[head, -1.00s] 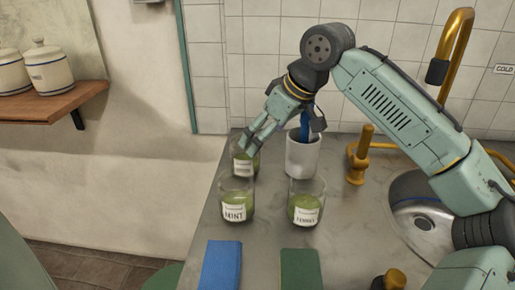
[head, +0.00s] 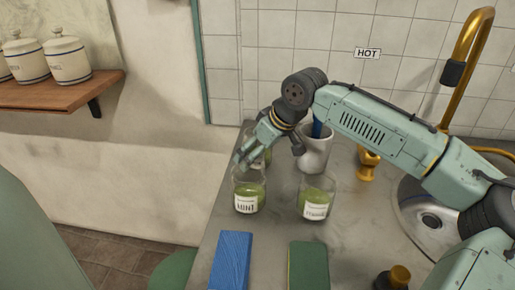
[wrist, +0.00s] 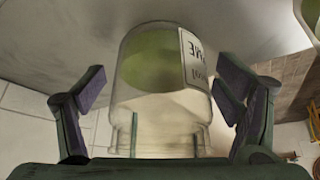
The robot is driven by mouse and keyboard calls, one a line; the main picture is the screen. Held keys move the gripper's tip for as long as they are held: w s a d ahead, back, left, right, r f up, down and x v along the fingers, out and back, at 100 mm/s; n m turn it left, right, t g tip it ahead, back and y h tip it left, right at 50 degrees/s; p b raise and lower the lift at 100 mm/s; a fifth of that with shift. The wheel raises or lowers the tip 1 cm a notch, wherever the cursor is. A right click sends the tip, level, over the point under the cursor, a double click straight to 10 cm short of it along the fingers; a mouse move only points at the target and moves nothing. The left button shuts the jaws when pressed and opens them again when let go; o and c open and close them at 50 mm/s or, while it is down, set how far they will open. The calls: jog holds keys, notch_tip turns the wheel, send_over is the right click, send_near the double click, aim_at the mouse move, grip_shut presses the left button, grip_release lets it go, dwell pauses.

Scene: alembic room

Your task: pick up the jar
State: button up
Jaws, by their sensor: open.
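Three glass jars with green contents and white labels stand on the grey counter. The MINT jar (head: 249,195) is front left and the jar (head: 316,198) right of it has a label too small to read now. The third stands behind the MINT jar, mostly hidden by my gripper (head: 252,152). My gripper is open and low over that back jar. In the wrist view a glass jar (wrist: 150,65) with green contents and a partly turned label sits between the spread fingers; gaps show on both sides.
A white pot (head: 316,158) with a blue item stands right of my gripper. A blue block (head: 231,260) and a green block (head: 308,266) lie in front. The sink (head: 428,218) and brass tap (head: 467,50) are right.

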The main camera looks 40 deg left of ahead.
jog(key=shift+c, duration=0.4)
jog(key=c, duration=1.3)
